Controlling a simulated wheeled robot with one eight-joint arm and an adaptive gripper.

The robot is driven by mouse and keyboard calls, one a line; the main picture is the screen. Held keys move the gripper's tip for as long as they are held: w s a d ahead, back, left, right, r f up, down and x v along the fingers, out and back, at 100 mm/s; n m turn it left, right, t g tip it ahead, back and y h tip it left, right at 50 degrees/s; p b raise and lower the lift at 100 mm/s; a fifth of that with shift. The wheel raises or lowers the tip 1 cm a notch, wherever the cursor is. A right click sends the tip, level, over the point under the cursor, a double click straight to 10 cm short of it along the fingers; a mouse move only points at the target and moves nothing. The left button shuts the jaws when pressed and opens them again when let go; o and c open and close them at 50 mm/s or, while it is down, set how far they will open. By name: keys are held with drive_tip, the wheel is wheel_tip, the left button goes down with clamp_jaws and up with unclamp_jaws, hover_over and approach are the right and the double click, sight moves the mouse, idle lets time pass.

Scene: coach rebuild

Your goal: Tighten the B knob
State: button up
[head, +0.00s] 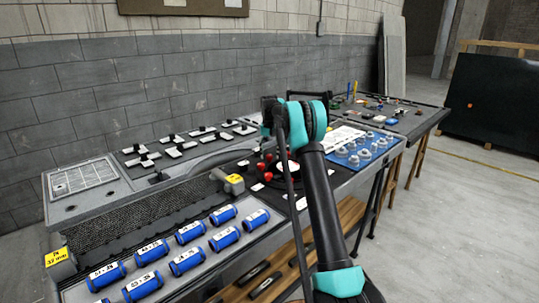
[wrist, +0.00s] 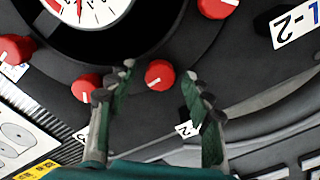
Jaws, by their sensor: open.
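Several red knobs with white pointer marks sit around a round dial (wrist: 95,12) on a dark panel in the wrist view. One red knob (wrist: 159,75) lies between the fingertips of my open gripper (wrist: 160,82), with a gap visible on both sides. Another red knob (wrist: 86,87) is just left of the left finger, one (wrist: 217,7) is at the top right and one (wrist: 13,48) at the left edge. No letter B is readable, so I cannot tell which knob is B. In the head view red knobs (head: 268,176) show beside my arm, which hides the gripper.
A label reading L-2 (wrist: 296,24) is at the upper right of the wrist view. In the head view, blue labelled cylinders (head: 187,231) lie in front, a blue board (head: 362,150) with pale round parts is to the right, and a brick wall (head: 130,90) stands behind.

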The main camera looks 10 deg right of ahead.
sight(270, 156)
drive_tip(key=shift+r, duration=0.15)
wheel_tip(270, 156, up, 12)
idle(0.5)
drive_tip(key=s+d+f+t, duration=0.1)
drive_tip(key=s+f, duration=0.2)
drive_tip(key=s, duration=0.9)
drive_tip(key=s+d+f+n+t, duration=0.1)
drive_tip(key=s+f, duration=0.1)
drive_tip(key=s, duration=1.1)
drive_tip(key=s+d+f+t, duration=0.1)
drive_tip(key=s+f, duration=0.2)
drive_tip(key=s, duration=0.9)
drive_tip(key=shift+s+d+f, duration=0.2)
drive_tip(key=shift+d+f, duration=0.1)
drive_tip(key=shift+f, duration=0.05)
drive_tip(key=s+f, duration=0.5)
drive_tip(key=s, duration=0.4)
drive_tip(key=s+f+n+t, duration=0.1)
drive_tip(key=s+f, duration=0.4)
drive_tip(key=s, duration=0.4)
drive_tip(key=shift+s+d, duration=0.15)
drive_tip(key=shift+d, duration=0.15)
